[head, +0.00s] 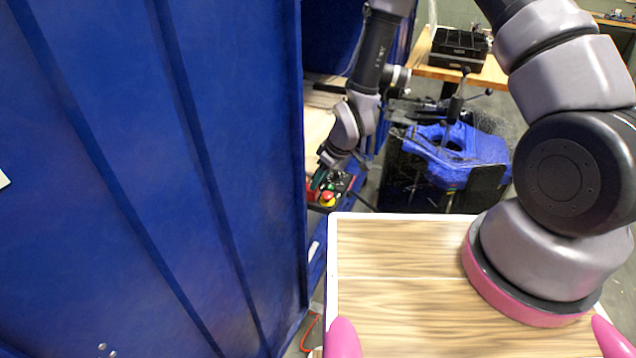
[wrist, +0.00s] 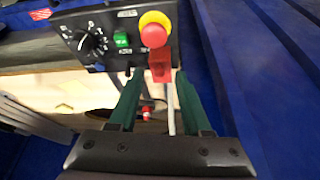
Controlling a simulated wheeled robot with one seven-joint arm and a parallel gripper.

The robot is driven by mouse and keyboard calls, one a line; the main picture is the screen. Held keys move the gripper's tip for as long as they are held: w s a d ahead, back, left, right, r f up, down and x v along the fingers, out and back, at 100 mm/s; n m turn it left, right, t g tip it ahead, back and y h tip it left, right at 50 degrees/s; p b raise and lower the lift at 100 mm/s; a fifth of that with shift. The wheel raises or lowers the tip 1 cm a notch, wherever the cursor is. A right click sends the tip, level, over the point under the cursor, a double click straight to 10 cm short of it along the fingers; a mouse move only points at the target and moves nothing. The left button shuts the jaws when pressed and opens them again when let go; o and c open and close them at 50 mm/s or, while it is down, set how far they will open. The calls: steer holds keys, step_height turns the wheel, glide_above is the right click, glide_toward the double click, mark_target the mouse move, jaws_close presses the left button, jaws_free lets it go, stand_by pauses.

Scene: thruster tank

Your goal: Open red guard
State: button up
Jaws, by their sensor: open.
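The red guard (wrist: 160,67) is a small red block at the lower edge of a black control panel (wrist: 99,20), just below the emergency stop in the wrist view. My gripper (wrist: 160,78) is open, with one green finger on each side of the guard's line. I cannot tell whether the fingertips touch it. A thin pale rod (wrist: 170,112) shows between the fingers below the guard. In the head view my gripper (head: 320,180) is at the panel's left end, and the guard cannot be clearly told apart there.
A red emergency stop (wrist: 154,35) on a yellow base, a green button (wrist: 121,39) and a black dial (wrist: 93,42) sit on the panel. A tall blue wall (head: 150,180) stands close to the left of my arm. A wooden-topped surface (head: 400,280) lies in front.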

steer(key=shift+x, duration=1.1)
jaws_close()
stand_by(0.7)
